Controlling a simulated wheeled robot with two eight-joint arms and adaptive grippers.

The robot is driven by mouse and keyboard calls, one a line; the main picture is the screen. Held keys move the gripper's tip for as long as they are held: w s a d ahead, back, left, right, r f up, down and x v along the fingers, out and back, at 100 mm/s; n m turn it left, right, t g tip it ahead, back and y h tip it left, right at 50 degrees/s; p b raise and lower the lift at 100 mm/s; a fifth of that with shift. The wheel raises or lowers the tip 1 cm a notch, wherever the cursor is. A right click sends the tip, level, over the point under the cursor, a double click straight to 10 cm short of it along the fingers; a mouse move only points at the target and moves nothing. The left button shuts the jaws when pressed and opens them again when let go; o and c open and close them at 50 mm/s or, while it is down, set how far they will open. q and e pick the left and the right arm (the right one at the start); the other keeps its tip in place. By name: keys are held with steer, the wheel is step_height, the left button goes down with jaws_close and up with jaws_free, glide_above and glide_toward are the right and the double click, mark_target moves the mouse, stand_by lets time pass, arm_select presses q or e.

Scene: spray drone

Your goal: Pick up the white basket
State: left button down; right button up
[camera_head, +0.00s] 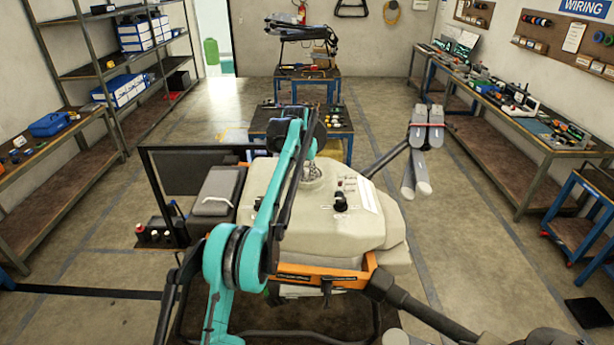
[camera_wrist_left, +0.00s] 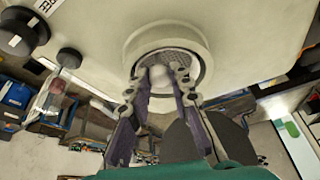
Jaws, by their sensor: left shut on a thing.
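The white basket (camera_wrist_left: 160,77) sits in the round opening on top of the cream drone tank (camera_head: 345,215). In the left wrist view, its pale part shows between my fingers, inside the ring-shaped neck (camera_wrist_left: 205,50). My left gripper (camera_wrist_left: 160,68) is shut on it, with the fingertips reaching into the opening. In the head view, my left gripper (camera_head: 310,160) points down at the neck from above, and the wrist partly covers it. The basket's lower part is hidden in the tank. My right gripper is in neither view.
Dark knobs (camera_head: 340,200) stand on the tank right of the opening. A grey box-like part (camera_head: 218,190) lies left of the tank. Folded drone arms (camera_head: 418,150) stick out at right. A small blue table (camera_head: 330,118) stands behind. Open floor lies on both sides.

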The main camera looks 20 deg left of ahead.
arm_select(q)
steer(key=shift+r, duration=0.15)
steer(key=shift+r, duration=0.2)
step_height(320, 180, up, 5)
steer(key=shift+f+p, duration=0.2)
steer(key=shift+p, duration=0.25)
step_height(320, 180, up, 3)
steer(key=p, duration=0.2)
steer(key=shift+r+p, duration=0.15)
steer(key=shift+p, duration=0.2)
steer(key=shift+r+p, duration=0.7)
steer(key=shift+f, duration=0.1)
